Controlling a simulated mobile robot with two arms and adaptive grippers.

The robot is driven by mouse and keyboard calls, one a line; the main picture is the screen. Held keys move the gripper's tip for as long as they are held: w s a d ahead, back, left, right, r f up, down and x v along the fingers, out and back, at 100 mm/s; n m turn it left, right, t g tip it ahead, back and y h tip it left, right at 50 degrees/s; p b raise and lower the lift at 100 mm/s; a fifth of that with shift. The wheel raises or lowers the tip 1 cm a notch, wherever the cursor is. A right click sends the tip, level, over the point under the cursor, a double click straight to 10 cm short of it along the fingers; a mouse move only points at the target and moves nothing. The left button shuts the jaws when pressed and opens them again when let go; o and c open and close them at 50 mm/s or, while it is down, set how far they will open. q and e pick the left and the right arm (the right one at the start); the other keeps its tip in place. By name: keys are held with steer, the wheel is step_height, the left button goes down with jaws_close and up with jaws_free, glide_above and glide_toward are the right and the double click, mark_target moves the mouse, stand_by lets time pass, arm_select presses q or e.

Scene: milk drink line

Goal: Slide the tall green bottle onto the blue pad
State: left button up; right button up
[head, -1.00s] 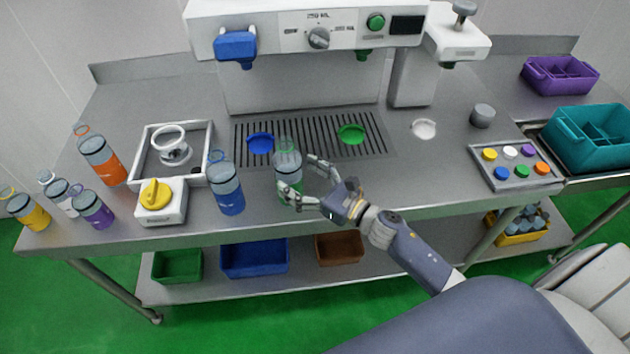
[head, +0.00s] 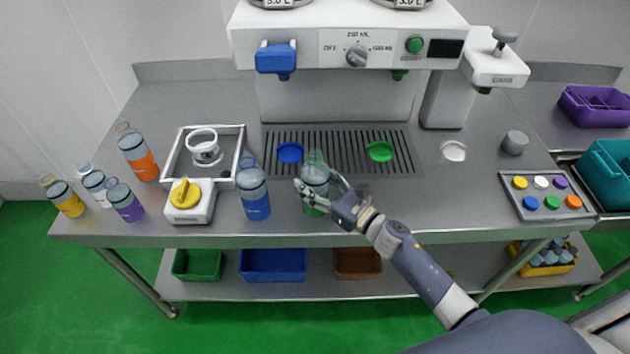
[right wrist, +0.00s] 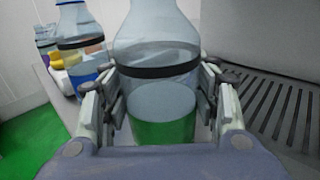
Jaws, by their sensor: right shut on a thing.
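The tall green bottle (head: 316,177), clear with a dark band and green at its base, stands upright on the counter just in front of the drip grate. It also fills the middle of the right wrist view (right wrist: 160,90). My right gripper (head: 318,190) is shut on it, with fingers on both sides. The blue pad (head: 290,152) is a round disc on the grate, behind and left of the bottle. The bottle's lower front is partly hidden by my fingers. My left gripper is not in view.
A blue bottle (head: 254,195) stands close left of the green bottle. A green pad (head: 380,151) lies on the grate to the right. The dispenser (head: 350,45) with a blue spout (head: 276,57) overhangs the grate. A yellow-knobbed box (head: 188,203) stands further left.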

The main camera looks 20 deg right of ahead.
steer(key=w+b, duration=0.3)
steer(key=w, duration=0.3)
steer(key=shift+a, duration=0.15)
steer(key=w+b, duration=0.3)
steer(key=w, duration=0.3)
steer(key=shift+a, duration=0.2)
steer(key=shift+r, duration=0.1)
